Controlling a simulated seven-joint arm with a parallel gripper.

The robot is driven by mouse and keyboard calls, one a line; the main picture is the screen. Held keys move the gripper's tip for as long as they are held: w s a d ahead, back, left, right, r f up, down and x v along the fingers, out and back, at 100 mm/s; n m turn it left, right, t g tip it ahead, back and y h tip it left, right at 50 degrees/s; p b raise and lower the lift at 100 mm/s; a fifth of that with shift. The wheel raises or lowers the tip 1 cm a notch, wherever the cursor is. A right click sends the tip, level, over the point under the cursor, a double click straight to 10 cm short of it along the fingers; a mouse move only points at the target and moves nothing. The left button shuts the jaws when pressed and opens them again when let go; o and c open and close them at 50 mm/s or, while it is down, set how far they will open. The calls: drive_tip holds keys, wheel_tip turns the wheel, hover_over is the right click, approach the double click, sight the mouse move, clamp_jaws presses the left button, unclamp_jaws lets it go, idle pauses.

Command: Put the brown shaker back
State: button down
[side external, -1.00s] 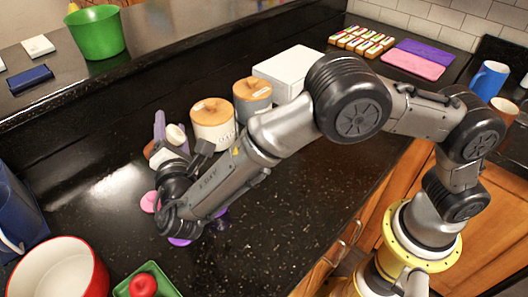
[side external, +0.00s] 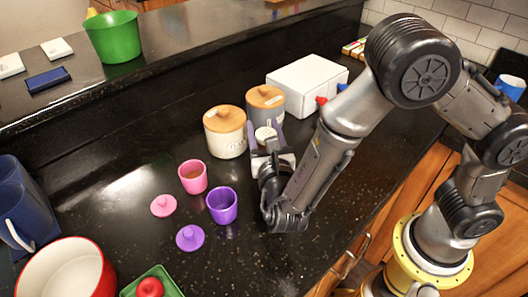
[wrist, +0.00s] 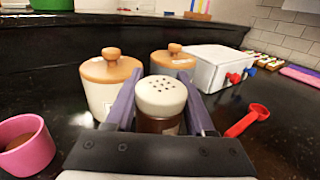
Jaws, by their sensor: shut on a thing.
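The brown shaker (wrist: 160,125) has a white perforated cap and a brown body, and it stands upright between the fingers in the wrist view. Its white cap also shows in the side external view (side external: 265,134). My gripper (side external: 268,142) is shut on it, with a purple finger on each side; the gripper also shows in the wrist view (wrist: 162,110). The shaker's lower part is hidden by the gripper. It is in front of two wooden-lidded canisters, a cream one (side external: 226,138) and a grey one (side external: 264,103). I cannot tell whether its base touches the counter.
A pink cup (side external: 193,177), a purple cup (side external: 222,205), a pink lid (side external: 163,206) and a purple lid (side external: 190,238) are to the left. A red spoon (wrist: 247,120) lies at right.

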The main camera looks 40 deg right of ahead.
sight(263, 145)
drive_tip(key=shift+f, duration=2.3)
drive_tip(key=shift+c, duration=1.3)
unclamp_jaws()
drive_tip(key=shift+f, duration=0.1)
drive_tip(key=v, duration=0.7)
drive_tip(key=shift+s+a, duration=0.15)
drive_tip(key=shift+s, duration=0.05)
